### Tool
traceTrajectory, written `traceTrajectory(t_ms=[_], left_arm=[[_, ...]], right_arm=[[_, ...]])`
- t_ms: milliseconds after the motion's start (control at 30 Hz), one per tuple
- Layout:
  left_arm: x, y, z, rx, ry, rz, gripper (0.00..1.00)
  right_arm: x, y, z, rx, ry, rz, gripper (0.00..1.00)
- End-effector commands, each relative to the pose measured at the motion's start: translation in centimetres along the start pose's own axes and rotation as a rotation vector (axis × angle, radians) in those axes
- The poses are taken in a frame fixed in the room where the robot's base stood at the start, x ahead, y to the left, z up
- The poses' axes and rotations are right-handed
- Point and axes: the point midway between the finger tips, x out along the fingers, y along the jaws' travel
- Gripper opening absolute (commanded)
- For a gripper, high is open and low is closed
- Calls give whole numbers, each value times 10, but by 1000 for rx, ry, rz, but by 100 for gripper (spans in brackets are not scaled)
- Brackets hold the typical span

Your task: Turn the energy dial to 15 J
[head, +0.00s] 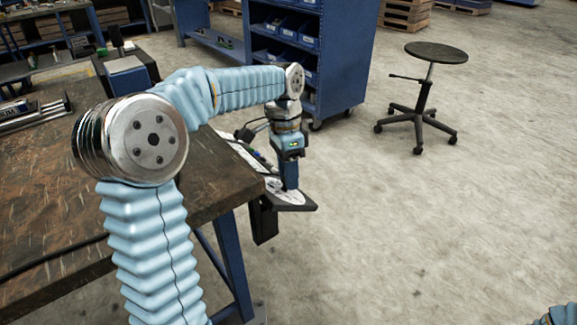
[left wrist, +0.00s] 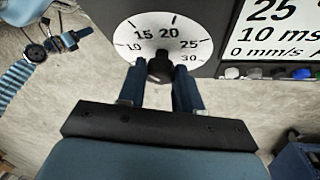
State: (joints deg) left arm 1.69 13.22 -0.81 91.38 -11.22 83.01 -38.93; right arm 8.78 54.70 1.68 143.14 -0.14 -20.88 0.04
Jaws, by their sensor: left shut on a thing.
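The energy dial (left wrist: 199,53) is a white round scale with marks reading 10, 15, 20, 25 and 30, seen in the left wrist view. Its black knob (left wrist: 159,68) sits at the scale's middle. My left gripper (left wrist: 160,80) is shut on the knob, one blue finger on each side. Where the knob's pointer stands I cannot tell. In the head view the left gripper (head: 289,178) points down onto the panel (head: 297,204) at the bench corner, hiding most of the dial. My right gripper (left wrist: 64,40) shows small at the left of the left wrist view, away from the dial.
A display (left wrist: 275,30) beside the dial reads 25, 10 ms and 0 mm/s, partly cut off. Several coloured buttons (left wrist: 255,73) line its edge. A workbench (head: 50,215) lies left, a blue bin cabinet (head: 340,55) behind, a stool (head: 425,95) right.

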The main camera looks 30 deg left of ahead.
Motion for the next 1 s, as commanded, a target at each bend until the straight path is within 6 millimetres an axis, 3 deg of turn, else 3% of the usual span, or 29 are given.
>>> traceTrajectory(t_ms=[533,567,700,1000], left_arm=[[-1,-1,-1,24,3,12,4],[-1,-1,-1,24,3,12,37],[-1,-1,0,23,2,13,59],[-2,0,0,23,1,14,60]], right_arm=[[-4,-1,0,0,0,0,43],[-4,-1,0,0,0,0,43],[-4,-1,0,0,0,0,43],[-4,-1,0,0,0,0,43]])
